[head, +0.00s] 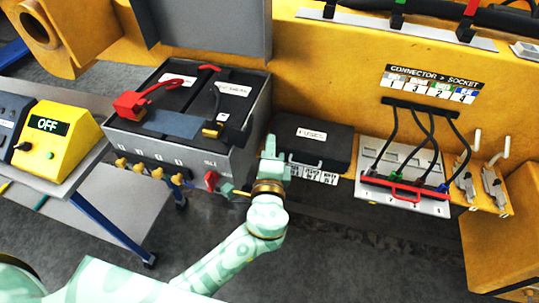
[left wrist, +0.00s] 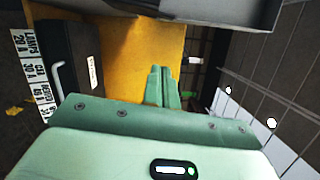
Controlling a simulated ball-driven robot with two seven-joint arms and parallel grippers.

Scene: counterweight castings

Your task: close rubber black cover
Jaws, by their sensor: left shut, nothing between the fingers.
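A black case (head: 312,142) labelled "FUSES" sits shut on the yellow surface, its handle facing front. It also shows at the left of the left wrist view (left wrist: 72,60). In the grey battery box (head: 190,110), a small black terminal piece (head: 212,128) with a cable stands near the right edge. I cannot tell which of these is the rubber black cover. My left gripper (head: 270,146) is shut and empty, between the battery box and the black case. Its fingers (left wrist: 162,85) point over the yellow surface in the left wrist view. My right gripper is not in view.
A red clamp (head: 130,104) lies on the battery box's left part. Several yellow knobs and a red knob (head: 211,178) stick out of its front. A cabled socket panel (head: 405,180) with a red bar stands right. A yellow "OFF" unit (head: 52,138) is far left.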

